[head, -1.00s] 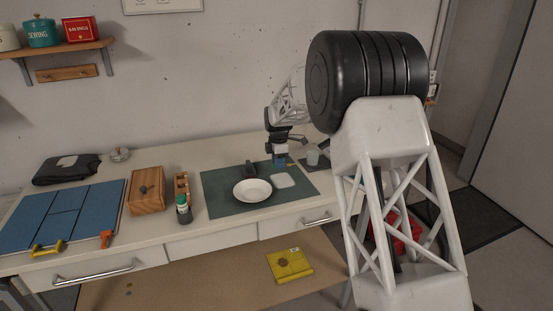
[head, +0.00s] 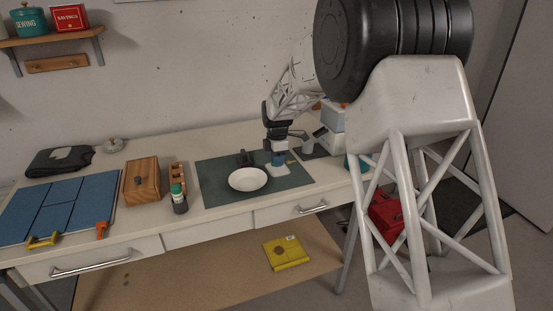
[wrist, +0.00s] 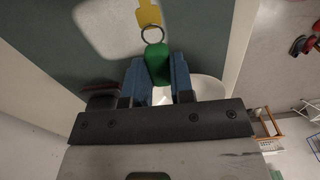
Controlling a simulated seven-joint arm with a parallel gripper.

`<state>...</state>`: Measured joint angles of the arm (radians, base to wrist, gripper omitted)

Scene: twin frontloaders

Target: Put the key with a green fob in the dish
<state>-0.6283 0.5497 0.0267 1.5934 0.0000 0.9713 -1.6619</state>
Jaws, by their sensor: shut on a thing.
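My gripper (wrist: 158,85) is shut on the green fob (wrist: 157,62) in the wrist view. The key (wrist: 149,14) hangs from the fob by a metal ring and is yellow; its far end is cut off by the frame's top edge. In the head view my gripper (head: 278,162) is over the green mat, and a small yellow bit of the key (head: 292,162) shows beside it. The white round dish (head: 248,180) stands on the mat, left of and nearer than my gripper. In the wrist view the dish (wrist: 208,88) is partly hidden behind my fingers.
A white square pad (head: 280,171) lies on the mat (head: 217,182) beneath my gripper. A dark object (head: 247,158) is behind the dish. A green-capped bottle (head: 179,199) and wooden box (head: 141,182) stand left of the mat. The mat's left part is clear.

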